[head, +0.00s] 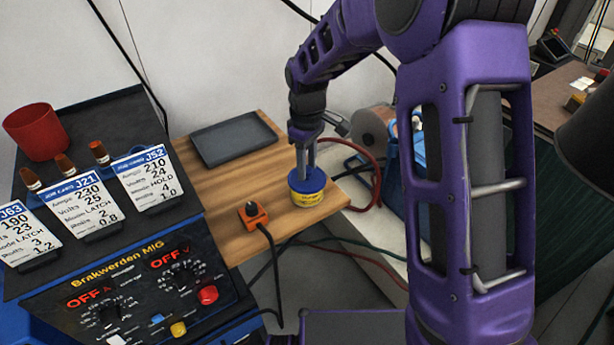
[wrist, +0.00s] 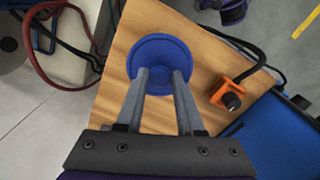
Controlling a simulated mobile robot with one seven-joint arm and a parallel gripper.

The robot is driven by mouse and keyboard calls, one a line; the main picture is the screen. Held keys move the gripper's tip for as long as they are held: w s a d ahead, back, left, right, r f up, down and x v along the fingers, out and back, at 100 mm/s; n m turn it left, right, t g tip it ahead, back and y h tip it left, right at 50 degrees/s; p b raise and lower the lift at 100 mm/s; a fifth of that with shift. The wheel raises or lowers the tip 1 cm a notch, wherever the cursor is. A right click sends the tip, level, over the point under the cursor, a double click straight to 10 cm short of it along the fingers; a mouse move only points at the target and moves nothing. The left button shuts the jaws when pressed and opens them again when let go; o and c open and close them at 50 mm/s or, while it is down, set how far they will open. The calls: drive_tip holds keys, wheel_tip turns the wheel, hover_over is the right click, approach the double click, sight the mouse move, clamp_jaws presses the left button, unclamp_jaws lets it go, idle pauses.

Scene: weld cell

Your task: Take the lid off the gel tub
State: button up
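The gel tub (head: 307,198) is small and round, with a yellow labelled body, and stands upright near the right edge of the wooden bench top. Its blue lid (head: 296,184) is on it; in the wrist view the lid (wrist: 160,47) shows as a blue disc with a raised rim. My gripper (head: 306,168) points down from above, its fingertips at the lid's top. In the wrist view my gripper's fingers (wrist: 161,75) are apart, with blue between them. I cannot tell whether they grip a part of the lid there.
An orange block with a black knob and cable (head: 254,215) sits left of the tub. A dark grey tray (head: 234,139) lies behind. The welder panel (head: 140,290), cards and a red cup (head: 36,132) are at left. Red and green cables run right of the bench.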

clamp_jaws()
drive_tip(key=shift+r, duration=0.1)
